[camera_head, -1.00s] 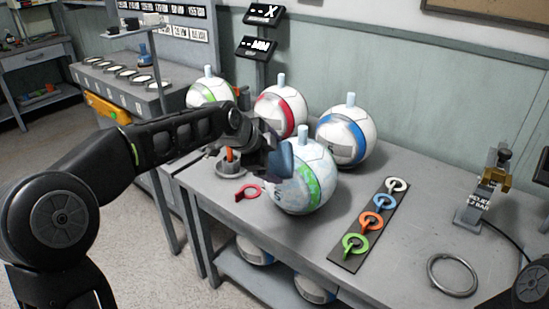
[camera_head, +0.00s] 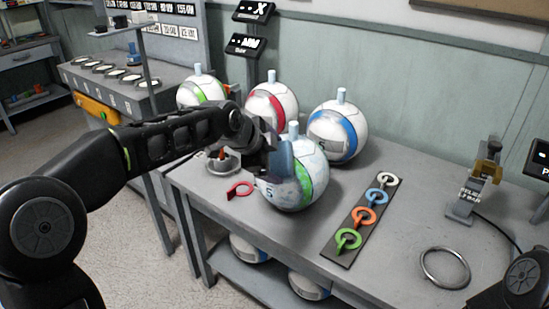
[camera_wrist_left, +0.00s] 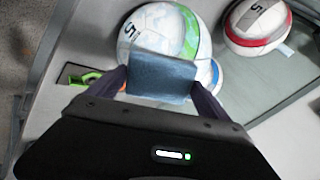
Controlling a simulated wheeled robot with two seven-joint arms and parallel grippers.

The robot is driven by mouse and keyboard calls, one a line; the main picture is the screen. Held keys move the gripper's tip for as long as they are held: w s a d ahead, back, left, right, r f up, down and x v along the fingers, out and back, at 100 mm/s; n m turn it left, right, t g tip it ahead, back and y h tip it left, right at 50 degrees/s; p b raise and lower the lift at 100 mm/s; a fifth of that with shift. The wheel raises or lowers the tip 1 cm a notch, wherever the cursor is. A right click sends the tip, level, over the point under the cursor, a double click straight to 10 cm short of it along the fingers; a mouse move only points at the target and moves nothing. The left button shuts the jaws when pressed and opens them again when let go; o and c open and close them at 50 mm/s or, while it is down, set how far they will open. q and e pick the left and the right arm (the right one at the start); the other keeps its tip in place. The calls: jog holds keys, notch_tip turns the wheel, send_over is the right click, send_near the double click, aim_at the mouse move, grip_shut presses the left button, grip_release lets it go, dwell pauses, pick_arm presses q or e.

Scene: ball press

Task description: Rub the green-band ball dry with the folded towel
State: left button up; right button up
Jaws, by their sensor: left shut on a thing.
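The green-band ball (camera_head: 318,185), white with bluish mottled patches and a stem on top, stands at the front of the balls on the bench. It also shows at the top of the left wrist view (camera_wrist_left: 160,32). My left gripper (camera_head: 272,160) is shut on the folded blue towel (camera_head: 281,161), which lies over the ball's near left side, seemingly touching it. In the left wrist view the towel (camera_wrist_left: 162,77) spans both fingers and hides part of the ball. My right gripper is out of view.
Behind stand a red-banded ball (camera_head: 270,101), a blue-banded ball (camera_head: 338,131) and another green-banded ball (camera_head: 195,92). A dark strip with coloured rings (camera_head: 362,222) lies to the right. A red tag (camera_head: 239,190) lies left. A metal ring (camera_head: 445,267) lies near the right front.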

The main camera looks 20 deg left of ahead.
pick_arm(q)
jog(key=shift+w+a+p, duration=0.15)
jog(key=shift+w+a, duration=0.15)
jog(key=shift+a, duration=0.35)
jog(key=shift+w+a+p, duration=0.15)
jog(key=shift+w+a, duration=0.1)
jog(key=shift+a, duration=0.4)
jog(key=v, duration=0.6)
jog(key=s+d+f+n+p, duration=0.1)
jog(key=s+f+p, duration=0.4)
jog(key=s, duration=0.7)
jog(key=shift+d+f+y+p, duration=0.3)
jog(key=shift+d+p, duration=0.3)
jog(key=shift+p, duration=0.4)
